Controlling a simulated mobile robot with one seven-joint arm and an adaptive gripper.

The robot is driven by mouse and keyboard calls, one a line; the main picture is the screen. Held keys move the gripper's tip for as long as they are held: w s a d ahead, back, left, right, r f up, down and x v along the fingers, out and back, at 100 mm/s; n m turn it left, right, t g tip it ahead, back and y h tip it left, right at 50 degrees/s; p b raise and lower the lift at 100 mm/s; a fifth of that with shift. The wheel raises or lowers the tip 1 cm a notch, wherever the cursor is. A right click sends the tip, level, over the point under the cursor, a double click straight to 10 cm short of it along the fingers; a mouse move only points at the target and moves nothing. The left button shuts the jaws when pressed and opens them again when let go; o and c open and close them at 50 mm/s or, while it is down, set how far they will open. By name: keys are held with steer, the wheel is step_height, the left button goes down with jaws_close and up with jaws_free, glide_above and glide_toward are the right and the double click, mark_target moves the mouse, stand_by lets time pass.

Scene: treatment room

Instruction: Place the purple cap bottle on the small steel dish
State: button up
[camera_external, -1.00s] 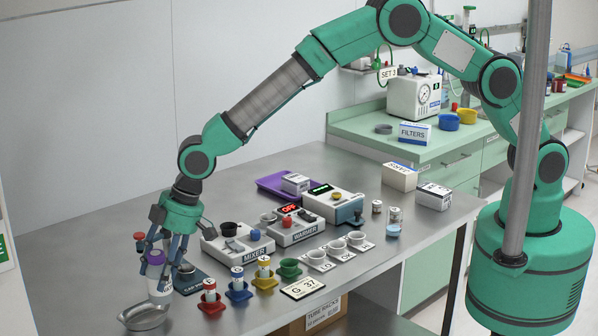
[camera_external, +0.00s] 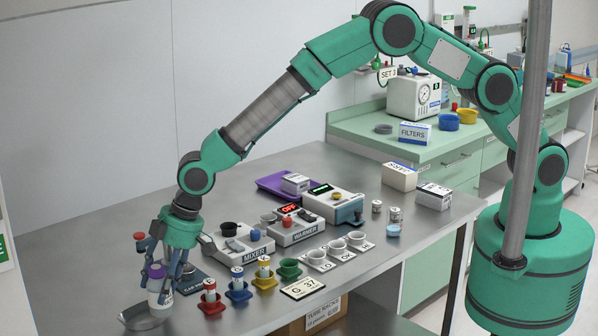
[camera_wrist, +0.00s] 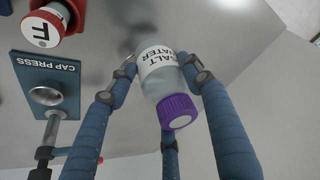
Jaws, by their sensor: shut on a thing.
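The purple cap bottle (camera_external: 157,284) is white with a purple cap and is held upright between the fingers of my gripper (camera_external: 163,278). In the wrist view the bottle (camera_wrist: 170,85) shows a salt water label, with blue fingers closed around its sides. The small steel dish (camera_external: 136,319) lies at the near left edge of the table. The bottle is right at the dish and covers part of it; I cannot tell whether its base touches the dish. The dish is not clearly visible in the wrist view.
The cap press (camera_wrist: 45,88) is beside the gripper, with a red-capped item near it. Red (camera_external: 211,303), blue (camera_external: 238,291) and yellow (camera_external: 265,279) holders with vials stand to the right. The mixer (camera_external: 240,240) and warmer (camera_external: 300,227) are farther back.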

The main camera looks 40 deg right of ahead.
steer(key=shift+f, duration=0.15)
steer(key=o, duration=1.4)
steer(key=shift+c, duration=0.2)
steer(key=shift+v, duration=0.85)
steer(key=p+v, duration=0.1)
steer(key=v, duration=0.9)
steer(key=shift+r, duration=0.3)
steer(key=shift+d, duration=0.1)
